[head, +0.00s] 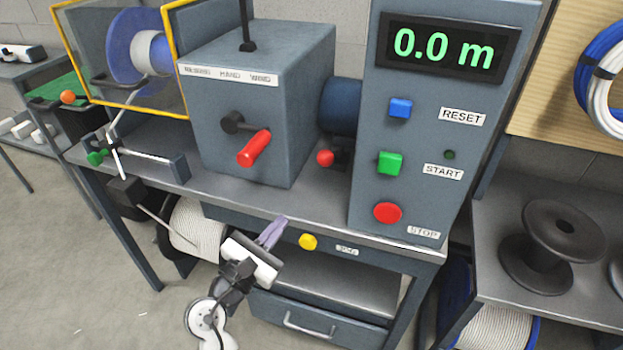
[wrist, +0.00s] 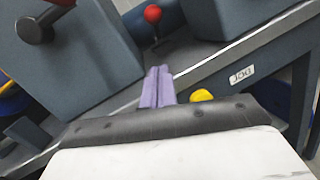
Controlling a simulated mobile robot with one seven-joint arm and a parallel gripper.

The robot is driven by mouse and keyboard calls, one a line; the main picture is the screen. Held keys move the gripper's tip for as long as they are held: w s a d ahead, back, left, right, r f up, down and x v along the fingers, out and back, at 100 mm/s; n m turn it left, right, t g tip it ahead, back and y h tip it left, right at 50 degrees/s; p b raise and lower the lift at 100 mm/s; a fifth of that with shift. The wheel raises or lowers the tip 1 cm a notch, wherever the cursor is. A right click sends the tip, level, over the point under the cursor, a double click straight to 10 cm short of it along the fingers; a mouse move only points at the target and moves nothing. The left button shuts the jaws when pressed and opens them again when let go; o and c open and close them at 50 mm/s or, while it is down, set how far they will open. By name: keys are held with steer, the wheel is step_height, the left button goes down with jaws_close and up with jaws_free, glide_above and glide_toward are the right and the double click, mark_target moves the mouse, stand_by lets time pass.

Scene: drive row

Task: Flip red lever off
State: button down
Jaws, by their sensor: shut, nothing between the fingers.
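A small lever with a red ball knob (head: 325,157) stands on the bench between the grey winding box and the display column. In the wrist view the red ball (wrist: 152,13) sits on a thin stem rising from a dark base, beyond my fingertips. A crank with a red handle (head: 254,148) sticks out of the box front; part of it shows at the top left of the wrist view (wrist: 60,2). My gripper (head: 272,232) is shut and empty, its purple fingers (wrist: 158,86) together near the bench's front edge, below and left of the red ball and apart from it.
The display column carries a blue button (head: 400,108), a green button (head: 390,163) and a red stop button (head: 387,212). A yellow button (head: 308,242) is on the bench's front edge. The bench top (head: 300,208) is clear in front of the box.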

mark_target(331, 155)
steer(key=p+x, duration=0.2)
steer(key=x, duration=0.8)
steer(key=shift+r, duration=0.15)
steer(key=shift+w+d+r+p, duration=0.25)
steer(key=shift+w+d+r, duration=0.05)
steer(key=shift+r, duration=0.2)
steer(key=shift+w+d+r+p, duration=0.2)
steer(key=shift+w+d+r, duration=0.05)
steer(key=shift+r, duration=0.2)
steer(key=shift+w+d+r, duration=0.3)
steer(key=shift+d+r, duration=0.05)
steer(key=shift+r, duration=0.05)
